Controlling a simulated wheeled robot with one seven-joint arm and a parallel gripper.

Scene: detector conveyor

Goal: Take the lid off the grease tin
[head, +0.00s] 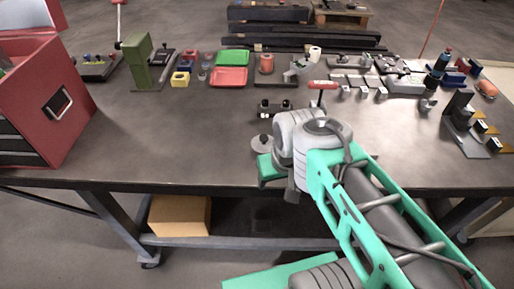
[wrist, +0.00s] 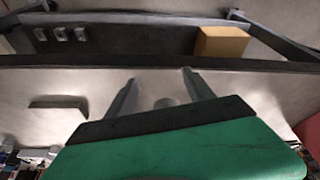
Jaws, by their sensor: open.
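A round grey disc with a small dark knob (head: 263,144) sits on the bench just left of my wrist in the head view. It looks like the lidded grease tin, but I cannot tell whether the lid is seated on a tin, as my green gripper body hides its near side. In the wrist view my gripper (wrist: 159,78) has its two fingers apart.
A red tool cabinet (head: 70,105) stands at the left. Green (head: 232,57) and red (head: 229,77) trays lie at the back. A black block with knobs (head: 274,108) is beyond my wrist. Fixtures crowd the right. The bench's left middle is clear. A cardboard box (head: 180,215) sits on the lower shelf.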

